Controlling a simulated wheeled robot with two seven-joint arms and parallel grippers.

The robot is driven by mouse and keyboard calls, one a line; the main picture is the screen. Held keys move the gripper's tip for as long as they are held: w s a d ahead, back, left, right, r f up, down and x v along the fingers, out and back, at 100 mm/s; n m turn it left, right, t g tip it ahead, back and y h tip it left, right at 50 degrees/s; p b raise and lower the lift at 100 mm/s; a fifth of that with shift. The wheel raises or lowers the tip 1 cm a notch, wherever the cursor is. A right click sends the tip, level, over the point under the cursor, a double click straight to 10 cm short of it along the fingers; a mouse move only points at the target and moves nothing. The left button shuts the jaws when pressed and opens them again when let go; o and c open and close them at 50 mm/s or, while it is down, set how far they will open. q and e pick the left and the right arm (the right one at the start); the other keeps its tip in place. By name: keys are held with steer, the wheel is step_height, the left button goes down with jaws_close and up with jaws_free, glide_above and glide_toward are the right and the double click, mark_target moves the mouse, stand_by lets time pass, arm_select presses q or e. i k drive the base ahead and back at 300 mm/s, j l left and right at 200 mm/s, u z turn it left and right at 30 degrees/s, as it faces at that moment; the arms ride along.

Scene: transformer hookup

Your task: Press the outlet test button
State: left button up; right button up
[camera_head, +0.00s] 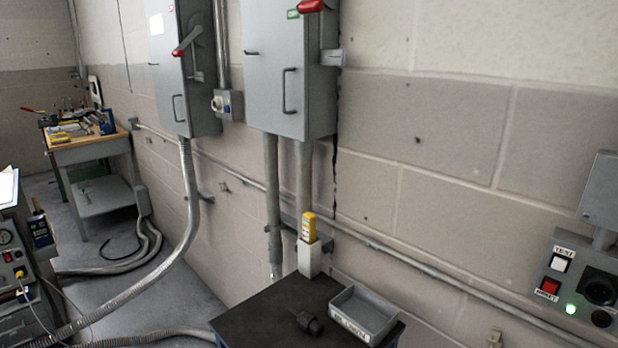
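The outlet box (578,262) is a grey unit on the wall at the far right of the head view. A green light (571,309) glows at the bottom, beside a dark round socket (600,289). Neither of my grippers shows in this view.
A black-topped cart (262,312) stands below with a grey labelled tray (364,315), a dark plug-like piece (307,322) and a yellow device (309,227) in a white holder. Grey cabinets (290,75) and conduits line the wall. A workbench (92,147) is at the far left.

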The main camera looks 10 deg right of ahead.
mark_target(559, 264)
steer(key=z, duration=1.75)
